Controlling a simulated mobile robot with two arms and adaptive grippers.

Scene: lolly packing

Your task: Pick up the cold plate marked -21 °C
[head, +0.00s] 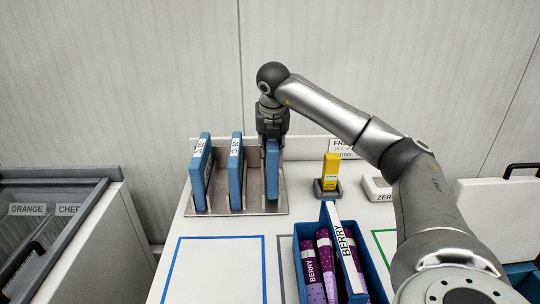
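Three blue cold plates stand upright in a metal rack at the back of the table: a left plate (200,178), a middle plate (236,175) and a right plate (272,172). The rack (258,207) has a flat metal base. The left and middle plates bear white labels near their tops, too small to read. My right gripper (272,133) points down at the top of the right plate and hides its upper end and any label there. I cannot tell whether its fingers are closed on the plate. My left gripper is out of view.
A yellow device (331,170) stands in a dark holder right of the rack. A blue box (300,262) in front holds purple BERRY packs. A blue outline (222,238) marks bare table. A bin labelled ORANGE (90,195) stands at the left.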

